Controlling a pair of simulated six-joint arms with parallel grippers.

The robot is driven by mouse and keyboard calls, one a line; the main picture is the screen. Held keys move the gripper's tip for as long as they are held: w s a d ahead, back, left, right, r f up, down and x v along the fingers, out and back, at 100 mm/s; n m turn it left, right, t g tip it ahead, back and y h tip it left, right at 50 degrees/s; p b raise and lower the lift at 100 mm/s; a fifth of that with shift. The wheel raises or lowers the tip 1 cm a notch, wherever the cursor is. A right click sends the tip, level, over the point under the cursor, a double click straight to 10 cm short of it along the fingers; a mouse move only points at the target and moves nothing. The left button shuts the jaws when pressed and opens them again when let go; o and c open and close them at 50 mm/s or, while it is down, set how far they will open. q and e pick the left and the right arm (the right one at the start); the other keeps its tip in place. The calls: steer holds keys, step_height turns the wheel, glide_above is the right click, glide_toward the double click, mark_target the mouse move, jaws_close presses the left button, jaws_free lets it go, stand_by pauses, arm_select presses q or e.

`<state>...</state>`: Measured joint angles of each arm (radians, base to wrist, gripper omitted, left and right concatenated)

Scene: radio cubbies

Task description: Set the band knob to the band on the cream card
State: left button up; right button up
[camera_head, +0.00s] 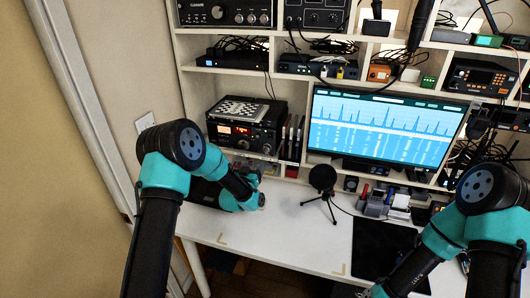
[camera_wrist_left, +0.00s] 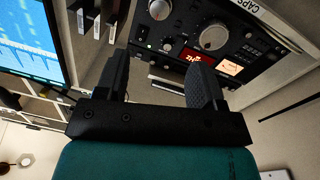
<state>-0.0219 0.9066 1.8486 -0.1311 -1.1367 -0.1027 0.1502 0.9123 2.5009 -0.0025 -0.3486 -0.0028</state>
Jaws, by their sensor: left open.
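The black radio (camera_head: 243,133) with a red-lit display sits in the left cubby of the shelf. In the left wrist view its front panel (camera_wrist_left: 180,40) shows a large silver dial (camera_wrist_left: 214,36), a smaller round knob (camera_wrist_left: 160,9) and a red display beside a cream-lit meter. I cannot tell which knob is the band knob. I cannot pick out the cream card. My left gripper (camera_wrist_left: 160,76) is open and empty, its fingers pointing toward the radio's front and apart from it. In the head view my left arm hides part of the desk below the radio.
A monitor (camera_head: 385,127) stands right of the radio. A small tripod microphone (camera_head: 322,182) stands on the white desk (camera_head: 290,225). A dark mat (camera_head: 380,248) lies at the right. Shelf walls border the radio's cubby. The desk's middle front is clear.

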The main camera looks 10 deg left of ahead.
mark_target(266, 149)
arm_select(q)
steer(key=w, duration=0.4)
steer(key=w+d, duration=0.1)
steer(key=w, duration=0.4)
steer(key=w+d, duration=0.1)
steer(key=w, duration=0.3)
steer(key=shift+w, duration=0.35)
steer(key=c, duration=0.9)
steer(key=shift+m, duration=0.5)
steer(key=m, duration=0.4)
steer(key=shift+r+m+g+y, duration=0.1)
steer(key=shift+m+g+y, duration=0.2)
steer(key=shift+m, duration=2)
